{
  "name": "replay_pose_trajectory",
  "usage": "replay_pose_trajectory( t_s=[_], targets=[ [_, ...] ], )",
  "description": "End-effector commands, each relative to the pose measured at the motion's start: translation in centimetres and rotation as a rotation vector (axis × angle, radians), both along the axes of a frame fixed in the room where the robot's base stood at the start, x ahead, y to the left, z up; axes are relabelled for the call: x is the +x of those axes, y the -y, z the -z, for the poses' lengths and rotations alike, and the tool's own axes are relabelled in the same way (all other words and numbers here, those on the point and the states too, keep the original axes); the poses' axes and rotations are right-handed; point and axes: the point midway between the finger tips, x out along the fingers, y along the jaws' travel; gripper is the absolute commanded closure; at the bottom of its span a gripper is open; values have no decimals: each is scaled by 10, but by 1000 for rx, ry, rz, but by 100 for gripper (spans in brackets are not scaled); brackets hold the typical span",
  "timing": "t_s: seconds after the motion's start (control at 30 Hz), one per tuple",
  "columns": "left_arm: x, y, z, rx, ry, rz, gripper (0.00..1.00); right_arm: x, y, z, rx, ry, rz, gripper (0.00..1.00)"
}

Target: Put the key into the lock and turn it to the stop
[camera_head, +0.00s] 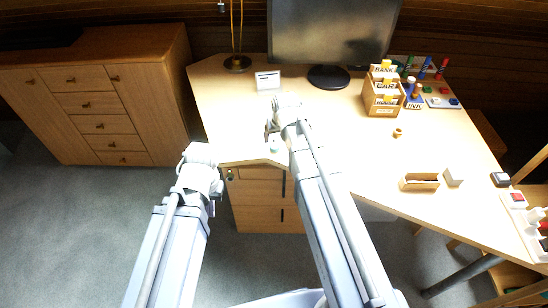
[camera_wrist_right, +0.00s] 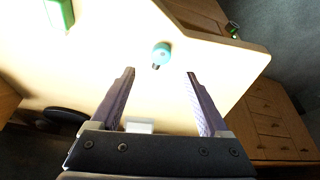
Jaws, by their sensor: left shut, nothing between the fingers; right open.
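The key (camera_head: 273,147) lies on the desk near its front edge. In the right wrist view, the key (camera_wrist_right: 161,53) has a round teal head and a short dark shaft. My right gripper (camera_head: 271,122) is open above the desk; in its wrist view the empty fingers (camera_wrist_right: 160,76) point toward the key, which shows just beyond and between the tips. The lock (camera_head: 230,175) looks like a small green and dark fitting at the top left of the drawer cabinet under the desk. My left gripper (camera_head: 214,194) is shut and empty, in front of the desk near the lock.
A monitor (camera_head: 330,35), a white card (camera_head: 268,80) and a wooden letter box (camera_head: 382,95) stand at the back of the desk (camera_head: 230,110). A small open box (camera_head: 420,182) sits at right. A green block (camera_wrist_right: 59,13) shows in the wrist view.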

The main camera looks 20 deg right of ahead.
Motion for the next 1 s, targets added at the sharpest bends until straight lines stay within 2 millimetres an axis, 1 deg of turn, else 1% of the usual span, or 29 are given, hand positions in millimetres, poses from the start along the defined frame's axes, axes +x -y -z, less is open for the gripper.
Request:
replay_pose_trajectory(
  t_s=[0.17,0.43,0.63,0.73,0.87,1.0],
  targets=[
    [0,0,2,0,0,0,100,2,2,2,1,5,3,21],
    [0,0,25,0,0,0,100,10,1,25,1,3,3,21],
    [0,0,25,0,0,0,100,11,1,25,1,3,3,21],
    [0,0,30,0,0,0,100,12,1,30,1,3,2,21],
    [0,0,43,0,0,1,100,15,0,43,1,3,3,21],
    [0,0,61,0,0,1,100,20,-1,61,1,3,3,21]
  ],
)
